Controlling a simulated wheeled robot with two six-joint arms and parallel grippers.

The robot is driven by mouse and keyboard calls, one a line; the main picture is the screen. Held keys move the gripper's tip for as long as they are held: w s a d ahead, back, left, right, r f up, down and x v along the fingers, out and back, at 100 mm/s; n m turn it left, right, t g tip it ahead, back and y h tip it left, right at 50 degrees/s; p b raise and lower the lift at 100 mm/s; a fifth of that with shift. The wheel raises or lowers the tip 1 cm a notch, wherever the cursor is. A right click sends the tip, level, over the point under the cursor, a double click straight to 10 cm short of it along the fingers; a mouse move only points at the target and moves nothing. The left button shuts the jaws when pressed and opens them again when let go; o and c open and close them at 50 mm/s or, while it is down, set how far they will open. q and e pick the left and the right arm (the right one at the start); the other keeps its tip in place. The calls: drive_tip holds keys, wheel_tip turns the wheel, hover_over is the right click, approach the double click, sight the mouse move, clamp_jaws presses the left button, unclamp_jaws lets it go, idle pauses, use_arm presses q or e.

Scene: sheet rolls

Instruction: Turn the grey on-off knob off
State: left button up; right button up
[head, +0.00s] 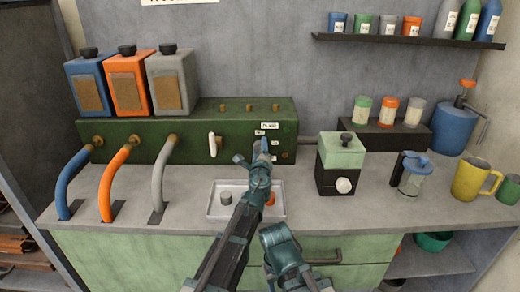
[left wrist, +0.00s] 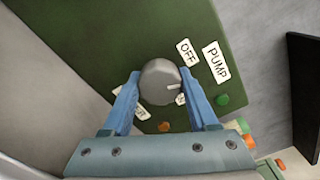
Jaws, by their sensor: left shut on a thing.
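The grey knob (left wrist: 158,80) is on the front of the green panel box (head: 200,118). In the left wrist view a white pointer line on its face points right. An OFF label (left wrist: 187,52) is above and to the right of the knob, beside a PUMP label (left wrist: 215,62). My left gripper (head: 262,150) is at the panel's right part and hides the knob in the head view. In the left wrist view its blue fingers (left wrist: 162,92) are shut on the knob, one on either side.
A white tray (head: 214,213) lies on the counter below the panel. A white lever (head: 212,145) is left of my left gripper. A pale green and black machine (head: 340,165) stands to the right. Three hoses, blue, orange and grey, curve down at the left.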

use_arm(q)
drive_tip(key=shift+n, duration=2.1)
drive_tip(key=o, duration=1.4)
drive_tip(key=shift+c, duration=0.2)
drive_tip(key=shift+s, duration=0.1)
